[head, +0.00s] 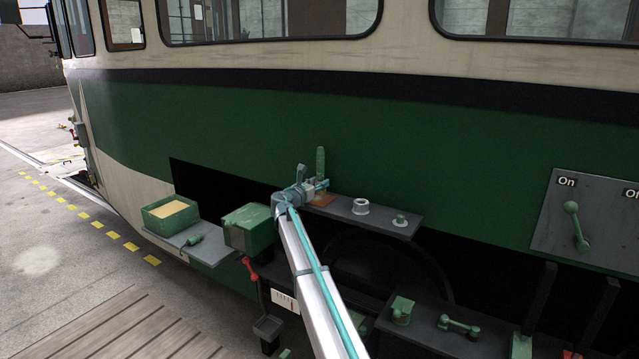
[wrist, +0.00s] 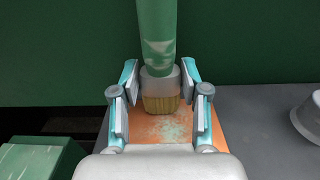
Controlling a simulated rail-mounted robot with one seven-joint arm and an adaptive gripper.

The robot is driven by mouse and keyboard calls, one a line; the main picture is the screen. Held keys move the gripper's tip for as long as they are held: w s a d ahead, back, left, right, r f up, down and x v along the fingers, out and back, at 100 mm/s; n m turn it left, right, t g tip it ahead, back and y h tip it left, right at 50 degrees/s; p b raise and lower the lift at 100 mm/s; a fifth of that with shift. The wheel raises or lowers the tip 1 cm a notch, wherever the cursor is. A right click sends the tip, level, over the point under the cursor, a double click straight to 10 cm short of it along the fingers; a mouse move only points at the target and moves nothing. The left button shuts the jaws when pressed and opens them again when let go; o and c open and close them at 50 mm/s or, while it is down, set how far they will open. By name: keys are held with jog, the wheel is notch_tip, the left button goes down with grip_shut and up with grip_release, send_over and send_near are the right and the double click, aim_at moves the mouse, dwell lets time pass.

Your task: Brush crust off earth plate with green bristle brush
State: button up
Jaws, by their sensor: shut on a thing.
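The brush (wrist: 156,38) has a green handle, a pale collar and tan bristles. It stands upright with the bristles down over the earth plate, and its handle also shows in the head view (head: 320,161). My gripper (wrist: 160,72) is shut on it at the collar; in the head view the gripper (head: 318,185) is above the left end of a shelf. The earth plate (wrist: 203,135) is orange-copper, with pale green crust (wrist: 170,128) in front of the bristles. The plate edge shows in the head view (head: 325,201). I cannot tell whether the bristles touch the plate.
The grey shelf (head: 382,216) also holds a pale ring (head: 361,206) and a small green fitting (head: 400,220). A green box (head: 247,228) stands left of my arm, and a green tray (head: 170,213) further left. The green tram wall rises close behind.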

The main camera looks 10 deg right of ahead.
jog(key=shift+s+d+v, duration=0.1)
jog(key=shift+v, duration=0.7)
jog(key=shift+s+d+v, duration=0.15)
jog(key=shift+v, duration=0.7)
jog(key=shift+p+v, duration=0.45)
jog(key=shift+v, duration=0.8)
jog(key=shift+s+a, duration=0.35)
jog(key=shift+s, duration=0.3)
jog(key=shift+s+a, duration=0.4)
jog(key=shift+s, duration=0.25)
jog(key=shift+w+d, duration=0.1)
jog(key=shift+p+x, duration=0.45)
jog(key=shift+x, duration=4.45)
